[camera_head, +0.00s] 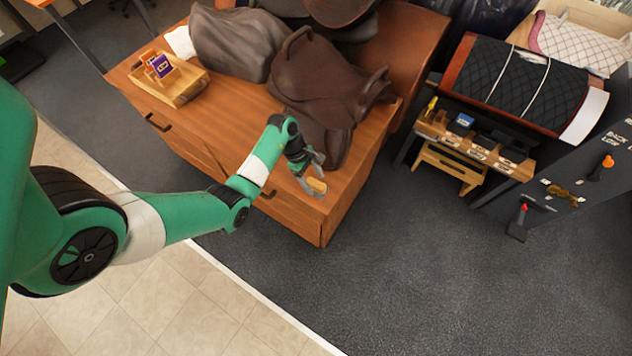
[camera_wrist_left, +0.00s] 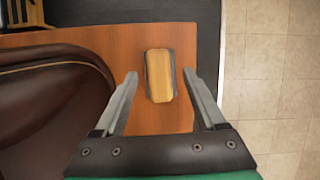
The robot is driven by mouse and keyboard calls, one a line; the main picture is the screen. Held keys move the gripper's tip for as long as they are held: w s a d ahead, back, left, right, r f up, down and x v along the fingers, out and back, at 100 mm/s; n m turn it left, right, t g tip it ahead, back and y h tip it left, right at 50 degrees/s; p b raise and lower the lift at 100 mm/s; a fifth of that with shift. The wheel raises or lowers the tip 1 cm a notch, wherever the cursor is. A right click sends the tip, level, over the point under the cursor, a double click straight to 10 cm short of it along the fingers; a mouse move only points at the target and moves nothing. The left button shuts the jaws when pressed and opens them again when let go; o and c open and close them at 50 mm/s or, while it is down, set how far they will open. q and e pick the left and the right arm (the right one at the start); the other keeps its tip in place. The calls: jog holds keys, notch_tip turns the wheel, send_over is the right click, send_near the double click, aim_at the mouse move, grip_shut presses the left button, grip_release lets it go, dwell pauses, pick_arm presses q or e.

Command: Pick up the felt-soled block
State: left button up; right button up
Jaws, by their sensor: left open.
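The felt-soled block (camera_head: 317,186) is a small pale wooden block near the front right corner of the wooden cabinet top (camera_head: 345,190). In the left wrist view the block (camera_wrist_left: 160,75) lies on the bare wood, with a thin grey layer showing along its edges. My left gripper (camera_head: 312,180) is open just above and beside the block. In the left wrist view its two fingers (camera_wrist_left: 162,85) stand on either side of the block's near end, and both look apart from it. My right gripper is not in view.
A brown saddle (camera_head: 320,80) stands close beside the block. A grey covered form (camera_head: 238,42) and a wooden tray (camera_head: 185,90) with small boxes are farther left. A low bench (camera_head: 475,150) and a dark tool panel (camera_head: 570,190) stand right, across open floor.

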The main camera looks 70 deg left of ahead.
pick_arm(q)
jog(key=shift+x, duration=1.05)
grip_shut()
